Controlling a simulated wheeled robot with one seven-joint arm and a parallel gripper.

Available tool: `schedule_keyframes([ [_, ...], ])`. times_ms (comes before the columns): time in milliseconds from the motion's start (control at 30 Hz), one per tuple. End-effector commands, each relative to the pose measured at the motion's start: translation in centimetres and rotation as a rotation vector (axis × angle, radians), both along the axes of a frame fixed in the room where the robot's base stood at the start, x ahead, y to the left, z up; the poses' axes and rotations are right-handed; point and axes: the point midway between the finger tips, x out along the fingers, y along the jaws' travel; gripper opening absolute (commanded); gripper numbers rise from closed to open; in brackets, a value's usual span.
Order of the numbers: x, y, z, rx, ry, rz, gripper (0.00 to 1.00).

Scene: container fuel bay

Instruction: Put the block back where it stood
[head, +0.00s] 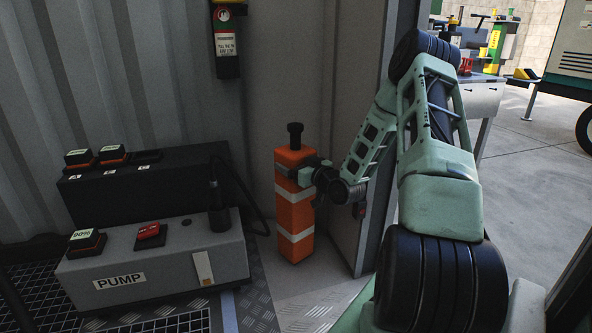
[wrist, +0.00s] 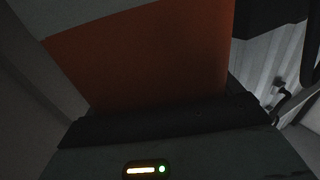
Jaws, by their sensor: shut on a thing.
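The block (head: 295,213) is a tall orange post with white bands and a black knob on top. In the head view it stands upright, close to the container wall, right of the pump unit. My gripper (head: 314,172) reaches it from the right and is shut on its upper part. In the wrist view the orange and pale faces of the block (wrist: 150,58) fill the upper middle, right against the dark gripper edge (wrist: 170,120). The fingertips are partly hidden by the block. I cannot tell whether its base touches the floor.
A grey pump unit (head: 150,262) with a red switch stands to the left, with a black battery case (head: 145,182) behind it. A black cable runs near the block's left side. The door frame (head: 362,240) is close on the right. A tagged device (head: 226,45) hangs on the wall above.

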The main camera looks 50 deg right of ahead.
Motion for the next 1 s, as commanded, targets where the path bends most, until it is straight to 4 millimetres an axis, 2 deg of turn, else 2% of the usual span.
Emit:
schedule_keyframes([
  [433,1.4,-1.2,-0.7,-0.002,-0.001,-0.001,0.36],
  [467,1.4,-1.2,-0.7,-0.002,0.0,-0.001,0.93],
  [500,1.5,-1.2,-0.6,-0.002,0.0,-0.001,1.0],
  [833,1.3,-0.9,0.0,-0.002,0.002,-0.001,1.0],
  [1000,-1.0,-0.3,0.1,0.002,0.006,-0.001,1.0],
])
